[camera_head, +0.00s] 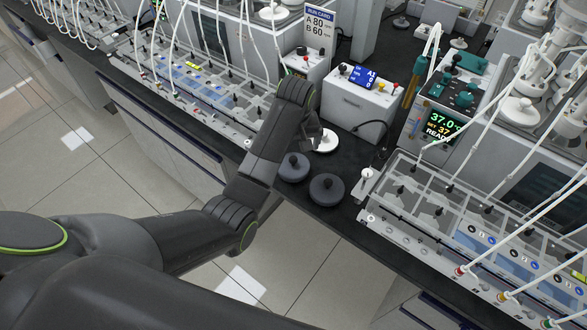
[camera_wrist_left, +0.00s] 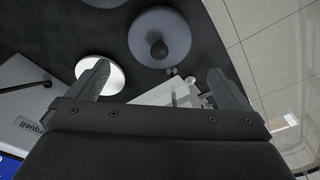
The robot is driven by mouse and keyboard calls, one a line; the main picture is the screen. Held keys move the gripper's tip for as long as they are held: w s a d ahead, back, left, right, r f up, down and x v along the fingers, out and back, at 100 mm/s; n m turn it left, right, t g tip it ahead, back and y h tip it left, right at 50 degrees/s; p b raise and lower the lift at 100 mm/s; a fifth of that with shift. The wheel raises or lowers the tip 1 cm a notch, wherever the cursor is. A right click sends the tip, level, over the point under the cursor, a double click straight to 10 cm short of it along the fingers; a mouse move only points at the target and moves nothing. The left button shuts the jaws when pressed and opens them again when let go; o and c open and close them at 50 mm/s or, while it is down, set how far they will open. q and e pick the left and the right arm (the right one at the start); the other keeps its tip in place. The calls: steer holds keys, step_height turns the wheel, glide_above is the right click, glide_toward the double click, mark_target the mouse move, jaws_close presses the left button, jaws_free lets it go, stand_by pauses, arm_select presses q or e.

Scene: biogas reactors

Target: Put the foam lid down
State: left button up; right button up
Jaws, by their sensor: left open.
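Two dark grey round lids with black knobs, which look like foam lids, lie flat on the black bench top: the rear one (camera_head: 293,169) and the front one (camera_head: 327,192). In the left wrist view one grey lid (camera_wrist_left: 143,35) lies whole beyond the fingers, and the edge of another shows at the top. My left gripper (camera_head: 315,138) is over the bench behind the lids, partly hidden by its own wrist. In the wrist view its fingers (camera_wrist_left: 162,82) are spread, with no lid between them. My right gripper is not in view.
A white disc (camera_head: 326,142) lies beside my left gripper. Behind stands a white box with a blue display (camera_head: 352,105). Clear-walled tube racks stand left (camera_head: 190,85) and right (camera_head: 470,225). The bench's front edge is close to the lids.

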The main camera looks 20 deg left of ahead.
mark_target(293, 159)
arm_select(q)
steer(key=f, duration=0.4)
steer(key=shift+w+a, duration=0.15)
steer(key=shift+w, duration=0.05)
steer(key=shift+w+f+p, duration=0.1)
steer(key=shift+f+p, duration=0.35)
steer(key=shift+p, duration=0.05)
steer(key=shift+w+a+f+p, duration=0.1)
steer(key=shift+w+f+p, duration=0.1)
steer(key=shift+f, duration=0.85)
steer(key=shift+w+f+p, duration=0.1)
steer(key=shift+f+p, duration=0.05)
steer(key=shift+f, duration=0.9)
steer(key=c, duration=0.7)
